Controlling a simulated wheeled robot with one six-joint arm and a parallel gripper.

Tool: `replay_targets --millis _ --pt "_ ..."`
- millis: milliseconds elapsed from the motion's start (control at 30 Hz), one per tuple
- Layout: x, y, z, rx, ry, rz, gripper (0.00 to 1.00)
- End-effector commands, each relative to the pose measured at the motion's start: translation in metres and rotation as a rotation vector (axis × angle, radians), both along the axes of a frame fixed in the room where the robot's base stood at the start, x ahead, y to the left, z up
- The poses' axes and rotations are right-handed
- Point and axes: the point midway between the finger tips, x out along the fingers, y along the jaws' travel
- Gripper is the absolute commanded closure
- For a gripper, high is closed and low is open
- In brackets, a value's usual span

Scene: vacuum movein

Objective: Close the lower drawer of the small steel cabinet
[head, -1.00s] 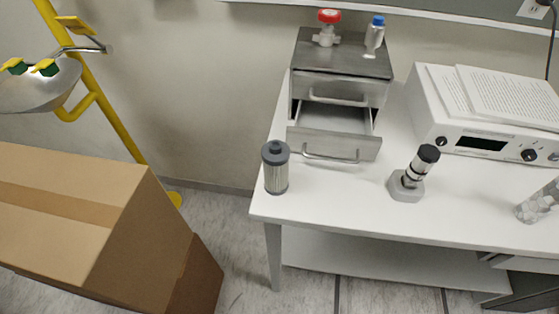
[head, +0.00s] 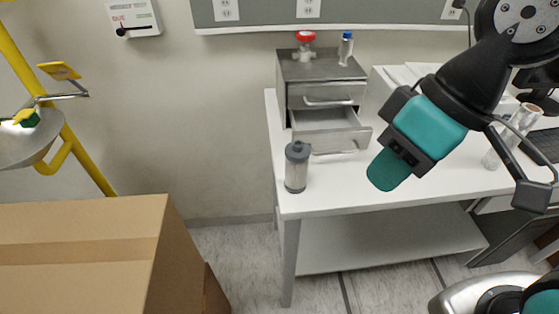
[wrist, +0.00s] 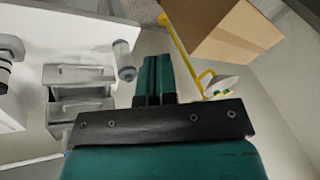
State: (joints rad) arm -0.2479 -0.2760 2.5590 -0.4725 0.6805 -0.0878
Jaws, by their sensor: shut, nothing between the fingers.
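The small steel cabinet (head: 320,69) stands on the white bench against the wall. Its lower drawer (head: 333,139) is pulled out toward the front and looks empty; its upper drawer (head: 327,97) is shut. The cabinet also shows in the wrist view (wrist: 80,75), with the lower drawer (wrist: 80,107) sticking out. My gripper (head: 383,180) is shut and empty, in front and to the right of the drawer in the head view, hiding part of the bench. In the wrist view its teal fingers (wrist: 155,75) are together, apart from the cabinet.
A grey-capped filter cylinder (head: 297,167) stands on the bench at the drawer's front left. A red-topped valve (head: 305,45) and a blue-capped vial (head: 345,48) stand on the cabinet. A cardboard box (head: 80,250) is at the left, near a yellow-pole eyewash.

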Motion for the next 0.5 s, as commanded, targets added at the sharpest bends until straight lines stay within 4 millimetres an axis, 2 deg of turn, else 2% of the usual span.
replay_targets --millis 167,300,400,500 --pt "0.059 -0.003 -0.035 0.016 -0.200 0.172 1.00" --pt "0.109 -0.014 -0.072 -0.043 -0.416 0.364 1.00" --pt "0.134 -0.024 -0.093 -0.112 -0.540 0.485 1.00" --pt "0.149 -0.033 -0.108 -0.172 -0.620 0.572 1.00"
